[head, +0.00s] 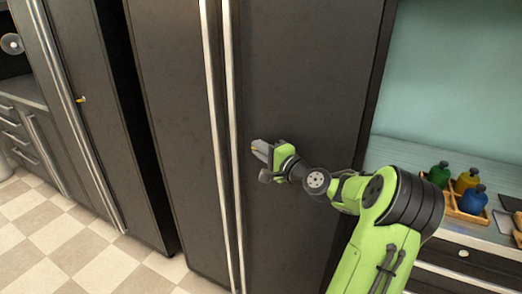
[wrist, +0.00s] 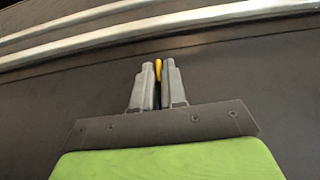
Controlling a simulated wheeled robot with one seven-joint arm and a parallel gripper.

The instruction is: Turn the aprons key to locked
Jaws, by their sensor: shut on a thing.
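My gripper (head: 262,152) is at the front of the dark right-hand cabinet door (head: 300,75), just right of the long metal handles. In the wrist view its two grey fingers (wrist: 159,78) are shut on a small yellow key (wrist: 158,67), which shows between the fingertips against the dark door. Most of the key is hidden by the fingers, and its turn angle is hard to tell. No label reading aprons is legible in either view.
Another yellow key (head: 81,99) sticks out of the cabinet at the left. Two long metal handles (head: 222,130) run down the middle cabinet. At right, a wooden tray (head: 468,215) with green, yellow and blue bottles stands on a counter. The tiled floor (head: 60,240) at lower left is clear.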

